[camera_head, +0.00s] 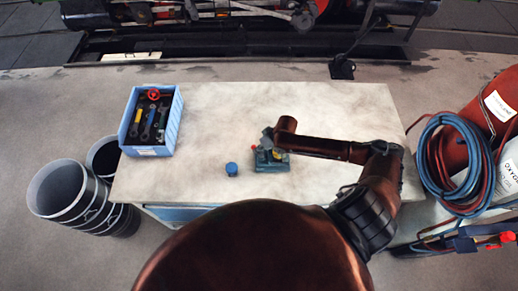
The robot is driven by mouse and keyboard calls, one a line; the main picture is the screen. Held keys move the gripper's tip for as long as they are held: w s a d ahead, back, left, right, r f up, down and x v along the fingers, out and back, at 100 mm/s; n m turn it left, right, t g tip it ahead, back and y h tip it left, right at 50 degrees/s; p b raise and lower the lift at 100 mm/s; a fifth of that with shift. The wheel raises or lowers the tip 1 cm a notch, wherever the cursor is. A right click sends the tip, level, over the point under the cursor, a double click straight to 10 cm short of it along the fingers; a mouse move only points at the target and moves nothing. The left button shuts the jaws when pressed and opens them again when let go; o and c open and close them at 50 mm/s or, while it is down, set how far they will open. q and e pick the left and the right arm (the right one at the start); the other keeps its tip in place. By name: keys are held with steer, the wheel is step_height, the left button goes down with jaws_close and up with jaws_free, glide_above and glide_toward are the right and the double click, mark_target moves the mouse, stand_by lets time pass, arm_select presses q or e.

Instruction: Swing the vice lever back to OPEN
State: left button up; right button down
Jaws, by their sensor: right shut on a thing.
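The small teal vice (271,166) stands on the workbench, right of the table's middle. My right gripper (267,143) is directly over it, reaching in from the right. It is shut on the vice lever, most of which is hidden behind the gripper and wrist. A small red spot (253,148) shows at the left side of the vice, beside the fingers. A bit of yellow shows at the vice under my wrist. The lever's exact angle cannot be read. My left gripper is not in view.
A small blue-topped object (231,169) stands left of the vice on the pale bench top (330,105). A blue tool crate (172,132) is at the bench's left. Dark buckets (62,192) stand left; a red cylinder (492,105) and coiled hoses (432,165) stand right.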

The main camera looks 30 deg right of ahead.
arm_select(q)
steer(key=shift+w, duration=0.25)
